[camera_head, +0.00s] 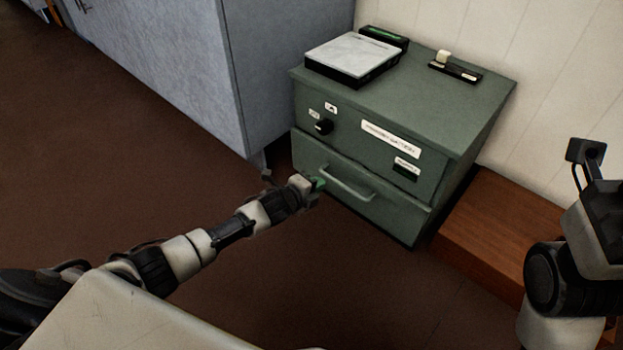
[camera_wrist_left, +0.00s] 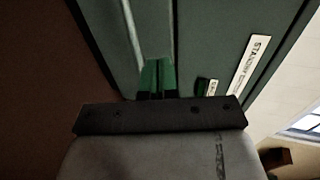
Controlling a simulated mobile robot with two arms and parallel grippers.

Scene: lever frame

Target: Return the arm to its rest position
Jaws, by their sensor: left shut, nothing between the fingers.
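My left arm reaches in from the left in the head view. Its gripper (camera_head: 317,185) is in front of the lower drawer of a green cabinet (camera_head: 470,110), near the left end of the drawer handle (camera_head: 348,184). In the left wrist view the green fingers (camera_wrist_left: 157,78) are together with nothing between them, and the cabinet front lies beyond. Whether the fingertips touch the cabinet, I cannot tell. Part of my right arm (camera_head: 575,280) stands at the right edge of the head view; its fingers do not show.
The cabinet front has a black knob (camera_head: 324,127) and labels. On top are a grey-topped box (camera_head: 352,55), a dark green-lit device (camera_head: 383,38) and a black slider with a white cap (camera_head: 444,57). A grey locker (camera_head: 270,70) stands left; a wooden block (camera_head: 505,225) lies right.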

